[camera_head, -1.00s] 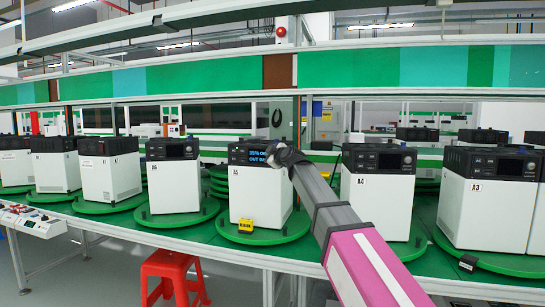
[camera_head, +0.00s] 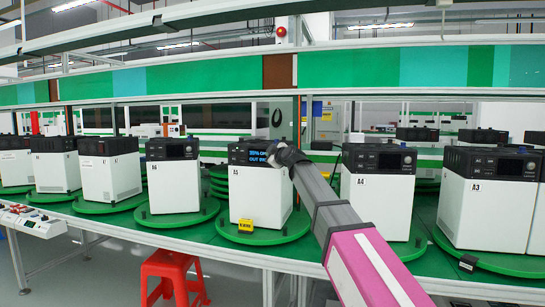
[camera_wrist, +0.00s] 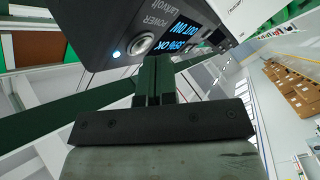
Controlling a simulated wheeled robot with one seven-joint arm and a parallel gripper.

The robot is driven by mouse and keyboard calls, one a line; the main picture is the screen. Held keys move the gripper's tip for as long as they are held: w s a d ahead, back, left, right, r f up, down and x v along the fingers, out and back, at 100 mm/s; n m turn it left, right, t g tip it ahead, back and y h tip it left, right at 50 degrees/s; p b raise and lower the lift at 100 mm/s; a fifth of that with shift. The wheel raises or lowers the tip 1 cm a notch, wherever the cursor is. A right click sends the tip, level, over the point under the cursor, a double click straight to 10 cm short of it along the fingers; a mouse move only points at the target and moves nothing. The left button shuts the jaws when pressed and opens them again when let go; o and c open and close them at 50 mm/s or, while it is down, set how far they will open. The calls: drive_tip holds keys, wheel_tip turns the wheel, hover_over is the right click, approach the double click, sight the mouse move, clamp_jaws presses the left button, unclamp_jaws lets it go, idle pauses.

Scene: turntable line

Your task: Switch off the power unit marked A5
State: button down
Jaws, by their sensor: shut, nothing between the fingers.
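The power unit marked A5 (camera_head: 255,195) is a white box with a black top, standing on a round green turntable in the middle of the head view. My gripper (camera_head: 272,151) is at the right of A5's front panel. In the wrist view its shut, empty fingers (camera_wrist: 154,68) point at the panel, close to the button. I cannot tell whether they touch it.
Similar units stand on green turntables on both sides, with A4 (camera_head: 376,195) at the right and A6 (camera_head: 174,185) at the left. A red stool (camera_head: 172,275) stands in front of the line.

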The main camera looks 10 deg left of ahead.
drive_tip(key=shift+w, duration=0.35)
idle(0.4)
drive_tip(key=shift+s, duration=0.8)
drive_tip(key=s, duration=0.5)
drive_tip(key=shift+a, duration=0.25)
idle(0.4)
idle(0.5)
